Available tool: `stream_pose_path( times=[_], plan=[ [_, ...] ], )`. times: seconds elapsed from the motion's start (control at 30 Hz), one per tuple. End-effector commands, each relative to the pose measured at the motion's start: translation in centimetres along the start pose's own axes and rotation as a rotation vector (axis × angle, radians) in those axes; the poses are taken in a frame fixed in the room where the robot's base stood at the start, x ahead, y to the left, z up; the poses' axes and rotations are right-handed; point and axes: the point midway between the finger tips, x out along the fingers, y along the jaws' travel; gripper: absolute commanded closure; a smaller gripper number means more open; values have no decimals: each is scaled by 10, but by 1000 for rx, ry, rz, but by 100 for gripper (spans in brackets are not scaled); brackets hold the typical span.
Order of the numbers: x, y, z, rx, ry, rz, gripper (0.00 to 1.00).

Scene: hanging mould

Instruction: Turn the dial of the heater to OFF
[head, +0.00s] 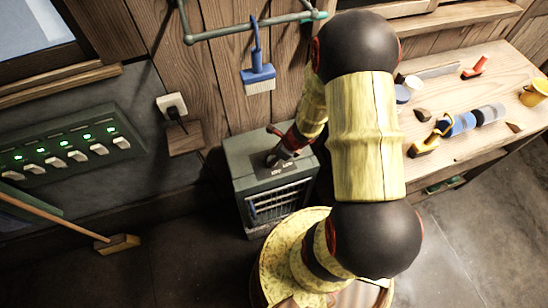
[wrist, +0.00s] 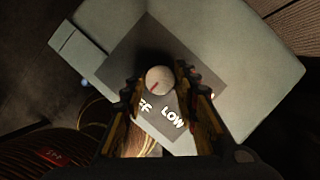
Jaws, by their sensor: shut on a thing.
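The heater (head: 262,184) is a grey-green box with a front grille, standing on the floor against the wooden wall. Its dial (wrist: 159,79) is a round pale knob on a dark panel on top, with a red mark at its lower left in the wrist view. The mark points roughly toward the partly covered OFF lettering (wrist: 144,104); LOW (wrist: 172,118) is to the right of that. My gripper (wrist: 158,82) is shut on the dial from both sides. In the head view my gripper (head: 281,156) is over the heater's top, hiding the dial.
A blue brush (head: 258,77) hangs on the wall above the heater. A workbench (head: 465,135) with tools and jars is on the right. A switch panel (head: 70,147) with green lights is on the left, with a broom (head: 117,243) below it.

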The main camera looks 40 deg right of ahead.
Motion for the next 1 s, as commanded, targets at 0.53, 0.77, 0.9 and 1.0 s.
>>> stream_pose_path(
  times=[0.53, 0.77, 0.9, 1.0],
  plan=[
    [0, 0, 0, -1, -1, 0, 53],
    [-3, -1, 0, 0, -1, 0, 53],
    [-18, -2, 1, 0, -3, -2, 53],
    [-35, -1, 1, -1, -2, -2, 53]
  ],
)
